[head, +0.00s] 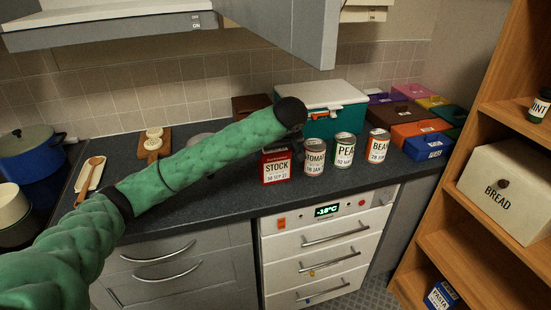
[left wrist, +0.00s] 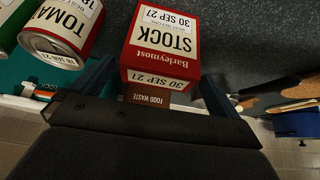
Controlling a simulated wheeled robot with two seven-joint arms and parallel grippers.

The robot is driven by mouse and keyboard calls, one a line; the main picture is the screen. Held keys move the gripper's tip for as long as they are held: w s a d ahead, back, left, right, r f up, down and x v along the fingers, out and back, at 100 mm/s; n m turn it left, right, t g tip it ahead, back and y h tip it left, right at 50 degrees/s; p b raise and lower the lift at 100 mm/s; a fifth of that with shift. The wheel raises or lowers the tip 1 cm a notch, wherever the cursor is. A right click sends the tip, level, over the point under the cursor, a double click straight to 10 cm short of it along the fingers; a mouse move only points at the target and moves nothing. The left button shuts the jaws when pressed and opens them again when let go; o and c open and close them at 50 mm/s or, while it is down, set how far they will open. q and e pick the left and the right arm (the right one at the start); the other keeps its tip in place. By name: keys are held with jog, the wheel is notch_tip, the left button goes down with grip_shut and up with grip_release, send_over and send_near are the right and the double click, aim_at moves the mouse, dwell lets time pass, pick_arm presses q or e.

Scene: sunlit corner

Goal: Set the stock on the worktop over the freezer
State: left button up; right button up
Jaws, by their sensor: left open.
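The stock (head: 276,167), a red box with a white label, stands on the dark worktop (head: 215,205), above the left part of the freezer (head: 325,245). The freezer has white drawers and a -18°C display. My left gripper (head: 291,115) is just above and behind the stock; its fingers are hidden in the head view. In the left wrist view the open fingers (left wrist: 152,92) lie to either side of the stock (left wrist: 163,40), with gaps visible. My right gripper is not in view.
Tins of tomato (head: 314,157), peas (head: 343,151) and beans (head: 378,146) stand in a row right of the stock. A teal box (head: 335,120) is behind them, with colored boxes further right. Wooden shelves (head: 475,185) rise at the right. Worktop left of the stock is mostly clear.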

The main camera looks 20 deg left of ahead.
pick_arm(q)
jog(key=v, duration=0.6)
jog(key=shift+s+r, duration=0.15)
jog(key=shift+r, duration=0.2)
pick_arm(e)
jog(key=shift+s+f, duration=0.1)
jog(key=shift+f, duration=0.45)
